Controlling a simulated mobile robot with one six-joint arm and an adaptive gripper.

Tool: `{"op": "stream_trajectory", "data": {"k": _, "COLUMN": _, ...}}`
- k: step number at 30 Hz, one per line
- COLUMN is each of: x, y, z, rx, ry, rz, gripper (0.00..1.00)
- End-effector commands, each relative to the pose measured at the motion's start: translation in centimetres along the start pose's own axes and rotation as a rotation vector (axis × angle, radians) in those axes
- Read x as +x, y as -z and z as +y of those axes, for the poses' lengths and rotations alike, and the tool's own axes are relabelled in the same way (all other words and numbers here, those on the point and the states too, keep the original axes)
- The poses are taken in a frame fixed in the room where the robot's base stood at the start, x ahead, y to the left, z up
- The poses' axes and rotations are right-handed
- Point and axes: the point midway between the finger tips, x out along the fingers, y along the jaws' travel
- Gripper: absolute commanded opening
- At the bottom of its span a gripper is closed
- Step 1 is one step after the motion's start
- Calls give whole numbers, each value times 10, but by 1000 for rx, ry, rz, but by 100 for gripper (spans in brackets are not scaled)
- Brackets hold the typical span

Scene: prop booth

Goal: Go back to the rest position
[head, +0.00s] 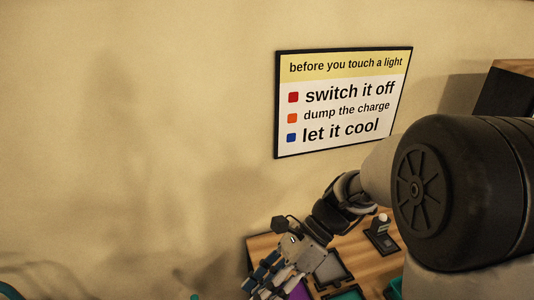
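My arm comes in from the right and reaches down to the left, with its large dark joint close to the camera. My gripper (268,277) is at the lower middle, over the left part of a wooden table (262,243). Its fingers point down and left. Something purple (292,286) shows right beside or behind the fingers, and I cannot tell whether it is held. Whether the fingers are open or shut is not clear. The lower part of the table is cut off by the picture edge.
Dark trays (332,268) and a small black stand with a white knob (382,238) are on the table near my gripper. A teal item (350,294) shows at the bottom edge. A sign (342,102) hangs on the wall. A dark wood-topped box (507,92) is at right.

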Motion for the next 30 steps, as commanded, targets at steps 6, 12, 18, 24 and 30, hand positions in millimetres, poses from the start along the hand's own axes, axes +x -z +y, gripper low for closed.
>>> {"op": "stream_trajectory", "data": {"k": 6, "x": -31, "y": 12, "z": 48, "rx": -441, "ry": 112, "rz": 278, "gripper": 36}}
{"op": "stream_trajectory", "data": {"k": 12, "x": -59, "y": 30, "z": 85, "rx": -827, "ry": 159, "rz": 569, "gripper": 36}}
{"op": "stream_trajectory", "data": {"k": 18, "x": -87, "y": 49, "z": 115, "rx": -1179, "ry": 146, "rz": 891, "gripper": 36}}
{"op": "stream_trajectory", "data": {"k": 24, "x": -109, "y": 62, "z": 134, "rx": -1414, "ry": 86, "rz": 1157, "gripper": 36}}
{"op": "stream_trajectory", "data": {"k": 30, "x": -117, "y": 66, "z": 140, "rx": -1498, "ry": 46, "rz": 1266, "gripper": 36}}
